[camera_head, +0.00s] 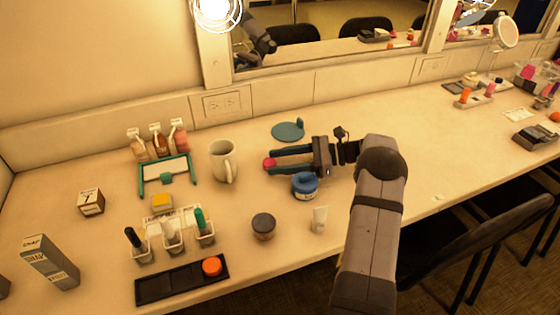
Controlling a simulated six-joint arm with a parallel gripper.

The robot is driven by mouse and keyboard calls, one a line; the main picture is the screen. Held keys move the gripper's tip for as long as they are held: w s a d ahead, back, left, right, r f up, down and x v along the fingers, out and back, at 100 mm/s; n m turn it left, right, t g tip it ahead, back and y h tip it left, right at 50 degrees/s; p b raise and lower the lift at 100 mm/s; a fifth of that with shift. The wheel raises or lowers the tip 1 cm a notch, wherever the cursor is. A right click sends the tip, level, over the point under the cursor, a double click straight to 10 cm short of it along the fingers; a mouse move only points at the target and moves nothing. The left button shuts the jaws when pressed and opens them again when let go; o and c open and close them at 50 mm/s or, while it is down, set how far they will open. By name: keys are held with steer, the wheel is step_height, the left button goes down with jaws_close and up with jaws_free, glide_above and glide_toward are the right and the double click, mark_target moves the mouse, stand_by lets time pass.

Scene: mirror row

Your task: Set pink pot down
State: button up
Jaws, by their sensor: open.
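The pink pot (269,163) is a small round pinkish-red thing on the counter, left of the middle of the view. The pot is at the finger ends, between or just beyond the tips. I cannot tell whether a finger touches it. The pot looks to be at counter level, but its base is too small to make out.
A blue jar (305,186) stands just below my gripper. A dark jar (263,226), a white tube (319,219) and a black tray (180,284) are nearer the front.

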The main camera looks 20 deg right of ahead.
steer(key=shift+r, duration=0.1)
steer(key=v, duration=1.2)
steer(key=shift+r+b, duration=0.1)
steer(key=shift+b, duration=0.2)
